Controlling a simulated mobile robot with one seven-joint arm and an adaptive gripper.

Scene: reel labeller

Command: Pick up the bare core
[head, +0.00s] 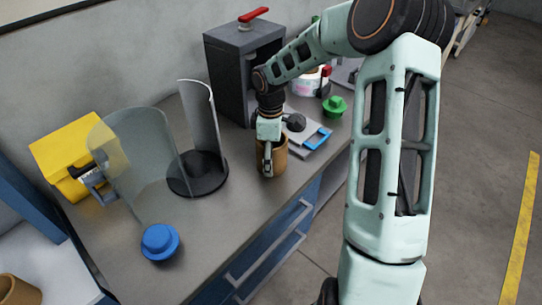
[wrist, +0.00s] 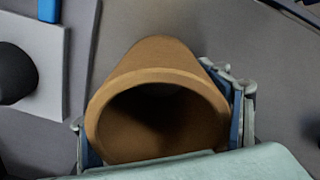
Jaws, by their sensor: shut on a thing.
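The bare core (head: 280,157) is a brown cardboard tube near the front edge of the grey worktop, in front of the dark machine. My gripper (head: 267,163) comes down on it from above and is shut on it. In the wrist view the core (wrist: 155,56) shows its open end and dark hollow, with one finger at its left and one at its right. I cannot tell whether its lower end touches the worktop.
A dark machine (head: 229,75) with a red lever stands behind. A grey plate (head: 311,139) and green knob (head: 335,104) are to the right. Left are a clear curved guard (head: 132,165), yellow box (head: 70,145) and blue knob (head: 160,241). Another brown tube (head: 17,290) is lower left.

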